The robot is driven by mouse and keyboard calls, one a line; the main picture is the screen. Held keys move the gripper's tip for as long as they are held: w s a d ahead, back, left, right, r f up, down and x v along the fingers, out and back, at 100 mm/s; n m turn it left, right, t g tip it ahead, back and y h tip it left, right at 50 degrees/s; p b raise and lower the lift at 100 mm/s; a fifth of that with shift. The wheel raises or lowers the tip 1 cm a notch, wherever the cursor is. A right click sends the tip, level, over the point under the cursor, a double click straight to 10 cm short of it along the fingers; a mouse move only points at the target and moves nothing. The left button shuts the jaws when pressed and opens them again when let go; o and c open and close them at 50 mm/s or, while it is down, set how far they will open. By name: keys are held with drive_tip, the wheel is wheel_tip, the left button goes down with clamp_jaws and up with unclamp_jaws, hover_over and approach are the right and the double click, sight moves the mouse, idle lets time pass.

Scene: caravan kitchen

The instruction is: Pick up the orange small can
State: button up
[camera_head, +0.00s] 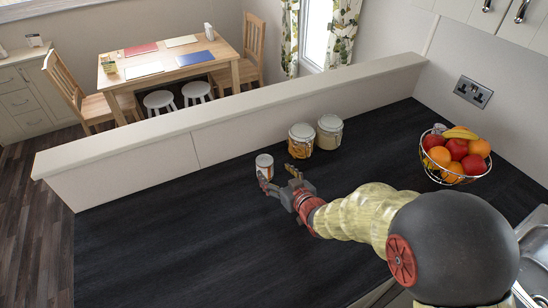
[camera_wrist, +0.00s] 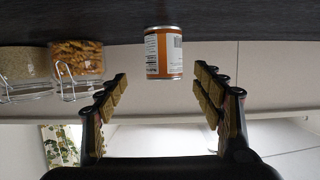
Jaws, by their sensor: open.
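The orange small can (camera_head: 264,167) stands on the dark counter (camera_head: 180,245), near the low white partition. In the wrist view, which is upside down, the orange can (camera_wrist: 164,52) has a white label panel and sits between the lines of the two fingers, beyond their tips. My gripper (camera_head: 279,181) is open and empty, close to the can on its near side. In the wrist view my gripper (camera_wrist: 160,88) shows its fingers spread to either side with a gap to the can. Nothing hides the can in the wrist view.
Two glass jars, one with pasta (camera_head: 301,140) and one pale (camera_head: 329,131), stand right of the can. A wire fruit bowl (camera_head: 455,155) is farther right. The partition (camera_head: 230,116) runs behind the can. The counter to the left is clear.

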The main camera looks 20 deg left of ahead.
sight(265, 164)
drive_tip(key=shift+s+a+b+x, duration=0.1)
drive_tip(key=shift+b+x, duration=0.45)
drive_tip(key=shift+x, duration=1.45)
drive_tip(key=shift+s+a+b+x, duration=0.1)
drive_tip(key=shift+b+x, duration=0.4)
drive_tip(key=shift+x, duration=1.45)
drive_tip(key=shift+r, duration=0.15)
drive_tip(key=c, duration=0.3)
drive_tip(key=c, duration=1.1)
drive_tip(key=shift+r, duration=0.1)
drive_tip(key=shift+c, duration=0.3)
